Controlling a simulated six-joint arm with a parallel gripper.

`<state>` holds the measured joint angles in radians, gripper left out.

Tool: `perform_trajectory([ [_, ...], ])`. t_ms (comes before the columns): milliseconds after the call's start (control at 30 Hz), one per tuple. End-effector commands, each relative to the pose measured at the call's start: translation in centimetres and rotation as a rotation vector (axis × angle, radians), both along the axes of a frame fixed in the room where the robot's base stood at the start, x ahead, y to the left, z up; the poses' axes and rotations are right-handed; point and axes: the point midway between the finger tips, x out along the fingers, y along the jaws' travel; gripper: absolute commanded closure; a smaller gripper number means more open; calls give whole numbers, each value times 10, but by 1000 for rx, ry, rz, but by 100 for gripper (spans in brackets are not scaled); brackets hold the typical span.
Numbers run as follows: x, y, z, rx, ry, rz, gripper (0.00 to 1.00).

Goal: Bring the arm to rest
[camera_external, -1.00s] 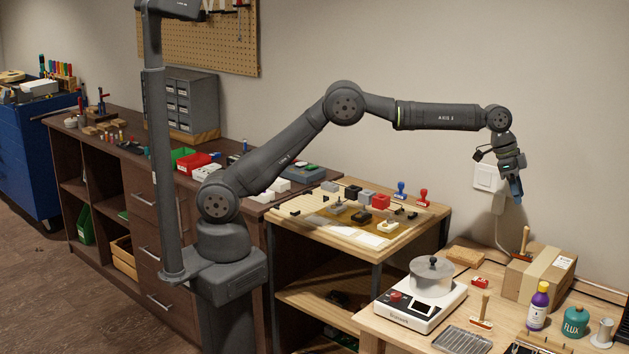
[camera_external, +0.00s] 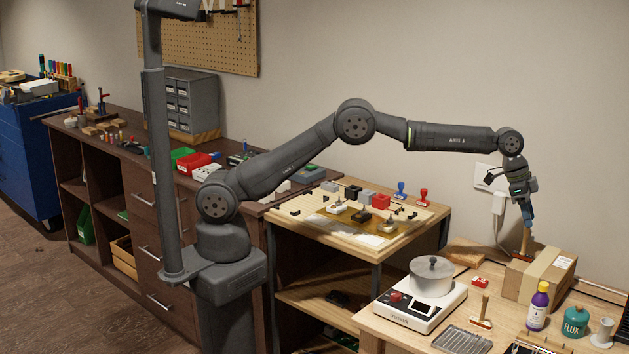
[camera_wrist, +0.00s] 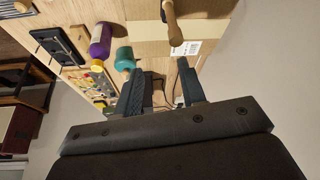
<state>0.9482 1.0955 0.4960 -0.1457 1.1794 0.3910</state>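My gripper (camera_external: 527,221) hangs fingers-down at the end of the outstretched arm, above the back of the right-hand bench. In the wrist view its two dark fingers (camera_wrist: 160,70) stand apart with nothing between them. In the external view the fingertips overlap the top of a wooden-handled tool (camera_external: 525,243) by the cardboard box (camera_external: 536,275). In the wrist view that handle (camera_wrist: 174,27) lies beyond the fingertips, apart from them.
A wall socket with a plug (camera_external: 497,202) is close behind the gripper. The air above the middle bench is clear.

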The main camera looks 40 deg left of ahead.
Motion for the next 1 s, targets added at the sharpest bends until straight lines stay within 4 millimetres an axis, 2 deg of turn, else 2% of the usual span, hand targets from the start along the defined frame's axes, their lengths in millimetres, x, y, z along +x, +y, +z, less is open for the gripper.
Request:
perform_trajectory([
  [533, -95, -8, 57, -1, -1, -1, 63],
  [600, -98, -7, 38, 5, 4, 0, 63],
  [1000, -129, 2, -35, 6, 5, 0, 63],
])
